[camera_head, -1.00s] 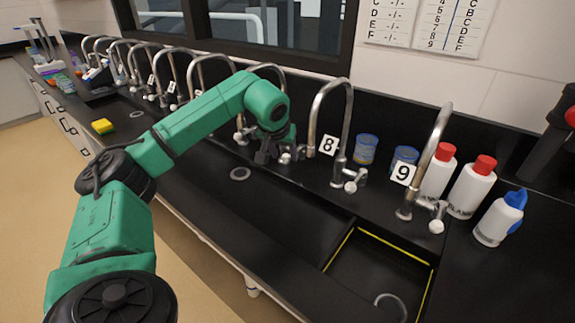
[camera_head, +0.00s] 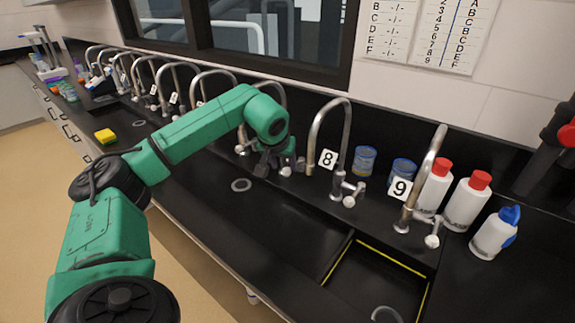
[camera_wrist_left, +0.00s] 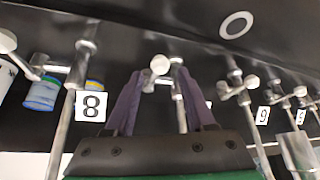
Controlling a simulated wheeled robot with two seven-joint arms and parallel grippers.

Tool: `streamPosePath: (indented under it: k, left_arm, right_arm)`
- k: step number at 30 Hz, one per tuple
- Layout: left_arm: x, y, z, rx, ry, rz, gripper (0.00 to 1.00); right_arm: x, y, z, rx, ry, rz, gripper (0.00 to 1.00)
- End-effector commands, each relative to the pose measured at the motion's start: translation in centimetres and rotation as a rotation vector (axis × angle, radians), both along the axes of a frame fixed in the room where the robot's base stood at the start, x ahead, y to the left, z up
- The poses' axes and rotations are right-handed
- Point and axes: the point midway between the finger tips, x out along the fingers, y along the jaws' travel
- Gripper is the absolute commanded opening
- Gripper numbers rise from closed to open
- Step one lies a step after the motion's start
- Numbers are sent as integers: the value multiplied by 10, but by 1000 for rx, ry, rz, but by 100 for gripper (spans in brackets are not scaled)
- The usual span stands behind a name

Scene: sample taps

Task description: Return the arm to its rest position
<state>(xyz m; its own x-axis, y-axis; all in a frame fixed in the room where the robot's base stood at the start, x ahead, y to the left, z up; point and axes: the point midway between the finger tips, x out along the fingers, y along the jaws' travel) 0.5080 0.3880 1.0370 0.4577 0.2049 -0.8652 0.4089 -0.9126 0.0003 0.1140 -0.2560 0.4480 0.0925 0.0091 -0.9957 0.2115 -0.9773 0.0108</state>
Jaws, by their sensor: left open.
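My left arm is green with black joints and reaches over the black counter in the head view. Its gripper (camera_head: 272,166) is low in front of the tap row, left of the tap labelled 8 (camera_head: 327,158). In the left wrist view the two dark fingers (camera_wrist_left: 160,74) are spread apart. A white tap knob (camera_wrist_left: 160,64) shows between their tips; I cannot tell whether either finger touches it. In the head view the hand partly hides this tap's base. My right gripper is not in view.
Several curved metal taps line the counter; tap 9 (camera_head: 424,182) is to the right. Two red-capped bottles (camera_head: 467,200), a blue-capped bottle (camera_head: 494,234) and blue jars (camera_head: 364,161) stand behind or right of them. A yellow-edged sink (camera_head: 392,258) is in front.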

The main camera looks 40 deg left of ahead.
Motion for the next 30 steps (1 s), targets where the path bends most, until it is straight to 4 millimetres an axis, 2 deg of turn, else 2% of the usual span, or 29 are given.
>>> streamPosePath:
  k: [1, 5, 22, 24, 30]
  left_arm:
    - [-4, -1, 12, 2, 0, 0, 55]
    - [-11, -5, 23, 1, 1, 0, 55]
    - [-12, -5, 25, 0, 1, 0, 55]
    - [-12, -5, 36, 0, 0, 0, 55]
    - [-13, -5, 83, 0, 1, 0, 55]
  right_arm:
    - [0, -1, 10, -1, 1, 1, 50]
    - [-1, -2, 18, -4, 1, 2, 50]
    - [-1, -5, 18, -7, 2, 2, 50]
    - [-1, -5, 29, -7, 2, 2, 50]
    - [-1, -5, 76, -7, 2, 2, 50]
